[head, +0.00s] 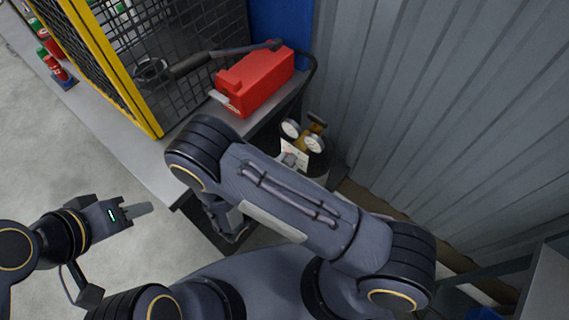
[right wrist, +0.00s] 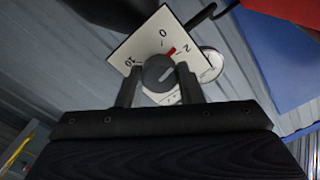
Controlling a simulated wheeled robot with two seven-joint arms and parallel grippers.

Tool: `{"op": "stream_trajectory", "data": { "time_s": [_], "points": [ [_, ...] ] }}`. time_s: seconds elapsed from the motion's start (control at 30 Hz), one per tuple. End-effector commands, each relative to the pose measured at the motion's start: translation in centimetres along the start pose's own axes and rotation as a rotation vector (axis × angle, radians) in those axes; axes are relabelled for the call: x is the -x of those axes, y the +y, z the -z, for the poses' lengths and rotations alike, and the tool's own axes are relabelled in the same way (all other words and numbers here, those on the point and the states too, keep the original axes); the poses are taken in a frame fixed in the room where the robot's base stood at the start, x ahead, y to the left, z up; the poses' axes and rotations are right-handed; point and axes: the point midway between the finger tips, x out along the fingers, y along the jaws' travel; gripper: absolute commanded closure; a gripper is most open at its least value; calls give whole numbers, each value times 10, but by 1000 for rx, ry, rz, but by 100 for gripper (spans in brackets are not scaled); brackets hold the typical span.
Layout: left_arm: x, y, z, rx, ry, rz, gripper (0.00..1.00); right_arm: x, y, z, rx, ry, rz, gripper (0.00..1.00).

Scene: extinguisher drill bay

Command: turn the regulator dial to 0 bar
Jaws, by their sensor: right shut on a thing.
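The regulator dial (right wrist: 158,72) is a round dark grey knob on a white scale plate (right wrist: 130,52) in the right wrist view. A red mark (right wrist: 171,50) at the knob's rim lies between the printed 0 and 2. My right gripper (right wrist: 158,80) has one finger on each side of the knob and is shut on it. In the head view the scale plate (head: 294,153) shows below two round gauges (head: 302,136), and my right arm hides the right gripper.
A corrugated wall (head: 440,110) stands close behind the regulator. The floor (head: 70,150) at left is open.

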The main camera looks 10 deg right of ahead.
Motion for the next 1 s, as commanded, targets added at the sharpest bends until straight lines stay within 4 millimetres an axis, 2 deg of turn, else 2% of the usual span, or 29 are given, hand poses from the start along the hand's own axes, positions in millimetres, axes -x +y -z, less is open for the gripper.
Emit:
{"op": "stream_trajectory", "data": {
  "time_s": [0.2, 0.5, 1.0],
  "points": [
    [4, 2, 2, 0, 0, 0, 64, 1, 0, -1, 193, -4, 0, 89],
    [9, 4, 4, 0, 0, 0, 64, 1, 0, -1, 394, -5, 1, 89],
    [12, 5, 6, 0, 0, 0, 64, 1, 1, -2, 502, -8, -1, 89]
  ]
}}
